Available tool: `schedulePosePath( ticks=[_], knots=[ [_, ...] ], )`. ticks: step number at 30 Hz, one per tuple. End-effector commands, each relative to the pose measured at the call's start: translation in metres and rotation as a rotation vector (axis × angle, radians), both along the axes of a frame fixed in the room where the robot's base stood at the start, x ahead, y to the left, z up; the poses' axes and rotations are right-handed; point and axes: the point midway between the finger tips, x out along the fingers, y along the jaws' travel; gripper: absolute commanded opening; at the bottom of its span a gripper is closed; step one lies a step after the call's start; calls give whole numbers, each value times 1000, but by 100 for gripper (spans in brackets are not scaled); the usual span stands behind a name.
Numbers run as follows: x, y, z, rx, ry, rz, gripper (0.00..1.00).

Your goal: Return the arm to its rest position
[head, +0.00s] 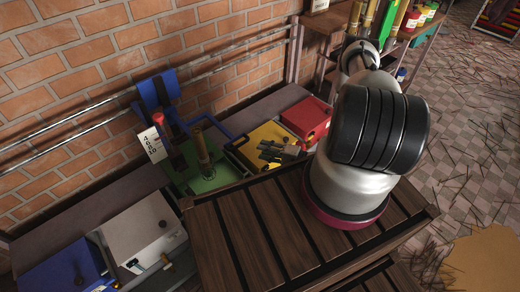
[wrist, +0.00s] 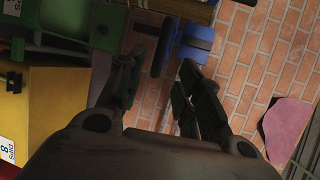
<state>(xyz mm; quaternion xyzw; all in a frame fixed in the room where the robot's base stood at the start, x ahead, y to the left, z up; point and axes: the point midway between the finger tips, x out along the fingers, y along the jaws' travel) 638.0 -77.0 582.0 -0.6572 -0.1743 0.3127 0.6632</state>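My arm stands on the slatted wooden cart top (head: 235,235) in the head view, and its big black joint hides part of the scene. My gripper (head: 268,150) shows as a small dark shape in front of the yellow machine (head: 262,135). In the wrist view, my gripper (wrist: 160,66) has its two dark fingers spread apart, with nothing held between them. Beyond the fingertips are a blue part (wrist: 195,42) and the brick wall.
A green-based machine (head: 205,178) with a blue frame and a "4060" tag (head: 152,144) stands left of the yellow one. A red box (head: 306,118) sits to its right. White (head: 145,238) and blue (head: 62,272) boxes line the bench. Floor at right has scattered sticks.

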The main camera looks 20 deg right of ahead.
Motion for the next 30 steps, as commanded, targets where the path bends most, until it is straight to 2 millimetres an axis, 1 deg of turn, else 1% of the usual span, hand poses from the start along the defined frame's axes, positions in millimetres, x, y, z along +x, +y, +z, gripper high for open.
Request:
schedulePosePath(
  ticks=[14,17,19,20,22,23,24,25,26,27,30],
  knots=[
    [0,0,0,7,6,-2,35],
    [0,0,-1,57,56,-13,35],
    [-4,3,-3,123,128,-12,35],
    [-9,6,-4,157,164,1,35],
    [-28,18,-1,253,270,48,35],
    [-39,24,1,296,320,74,35],
    [-56,33,5,352,393,112,35],
    [-68,39,9,390,444,143,35],
    [-77,42,16,421,492,175,35],
    [-88,43,26,451,551,220,35],
    [-108,39,58,480,683,335,35]
  ],
)
